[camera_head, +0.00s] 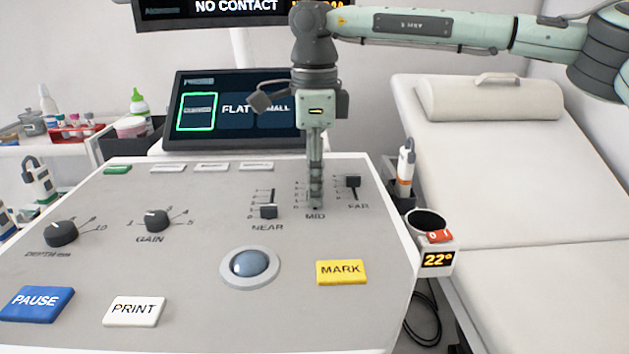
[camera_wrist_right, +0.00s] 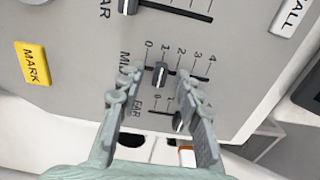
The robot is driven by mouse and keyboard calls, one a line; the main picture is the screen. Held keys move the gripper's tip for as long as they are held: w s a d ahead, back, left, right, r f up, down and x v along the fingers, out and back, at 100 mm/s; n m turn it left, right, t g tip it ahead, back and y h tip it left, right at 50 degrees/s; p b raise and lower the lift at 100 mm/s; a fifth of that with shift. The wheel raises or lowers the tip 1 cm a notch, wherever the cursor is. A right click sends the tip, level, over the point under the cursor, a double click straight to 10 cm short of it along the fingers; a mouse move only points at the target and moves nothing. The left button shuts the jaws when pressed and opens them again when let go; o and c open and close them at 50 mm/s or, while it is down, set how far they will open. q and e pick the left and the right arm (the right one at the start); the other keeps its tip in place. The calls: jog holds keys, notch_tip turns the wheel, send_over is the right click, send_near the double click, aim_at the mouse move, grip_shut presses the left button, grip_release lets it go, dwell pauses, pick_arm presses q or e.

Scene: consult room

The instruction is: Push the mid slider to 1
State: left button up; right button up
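The mid slider's dark knob (camera_wrist_right: 160,72) shows in the right wrist view, close to the 1 mark of its 0-to-4 scale; I cannot tell if it is exactly on it. My right gripper (camera_head: 316,200) points down over the mid slider in the head view and hides the knob there. In the right wrist view my right gripper (camera_wrist_right: 160,76) has its fingers apart, one on the 0 side of the knob and one on the higher-number side. A gap shows on both sides of the knob. My left gripper is not in view.
The near slider knob (camera_head: 268,211) and the far slider knob (camera_head: 353,181) sit on either side. A yellow MARK button (camera_head: 342,272) and a trackball (camera_head: 250,265) lie nearer on the panel. A screen (camera_head: 235,110) stands behind; a bed (camera_head: 510,170) is at right.

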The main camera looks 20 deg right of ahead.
notch_tip(320, 180, up, 12)
dwell(0.4)
jog(key=shift+f, duration=0.1)
dwell(0.3)
